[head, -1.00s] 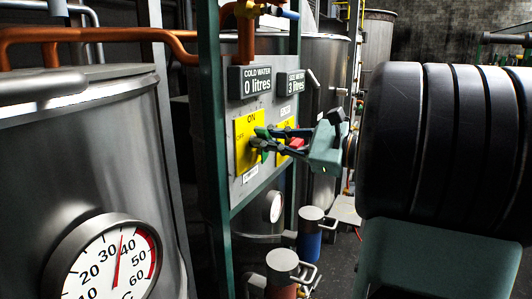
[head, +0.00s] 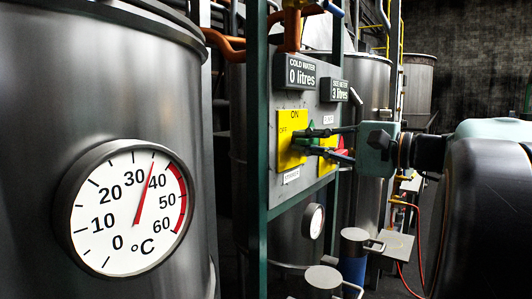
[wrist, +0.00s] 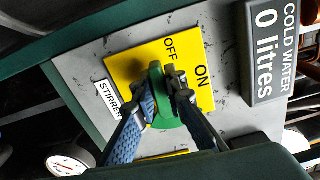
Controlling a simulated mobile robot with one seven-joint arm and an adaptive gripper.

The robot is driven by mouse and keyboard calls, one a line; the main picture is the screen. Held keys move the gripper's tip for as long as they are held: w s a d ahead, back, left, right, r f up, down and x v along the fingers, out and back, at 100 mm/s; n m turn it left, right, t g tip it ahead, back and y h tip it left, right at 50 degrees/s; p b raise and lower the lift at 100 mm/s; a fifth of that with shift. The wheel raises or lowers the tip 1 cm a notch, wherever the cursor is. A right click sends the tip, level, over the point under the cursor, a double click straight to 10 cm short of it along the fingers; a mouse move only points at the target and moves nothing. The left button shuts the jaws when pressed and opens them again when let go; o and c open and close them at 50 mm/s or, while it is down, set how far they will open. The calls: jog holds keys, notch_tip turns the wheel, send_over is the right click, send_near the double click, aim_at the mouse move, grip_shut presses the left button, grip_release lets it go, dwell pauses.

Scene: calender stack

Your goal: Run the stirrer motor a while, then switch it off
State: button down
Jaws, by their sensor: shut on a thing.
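A yellow switch plate (head: 289,158) marked ON at its top and OFF at its left is on the grey panel, above a small STIRRER label (wrist: 108,99). My gripper (wrist: 163,95) is shut on the green knob (wrist: 157,75) of this plate, with one finger on each side. In the wrist view the knob's long axis runs toward the word OFF. In the head view the fingers hide much of the knob.
A dial thermometer (head: 128,205) on the near tank reads between 30 and 40 °C. A second yellow plate (head: 328,162) is right beside the fingers. Green posts (head: 257,150) frame the panel.

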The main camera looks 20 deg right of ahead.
jog(key=shift+f+n+b, duration=0.1)
jog(key=shift+n+b, duration=0.2)
jog(key=shift+n, duration=0.1)
jog(key=c, duration=2)
grip_release()
jog(key=shift+o, duration=0.2)
jog(key=v, duration=1.2)
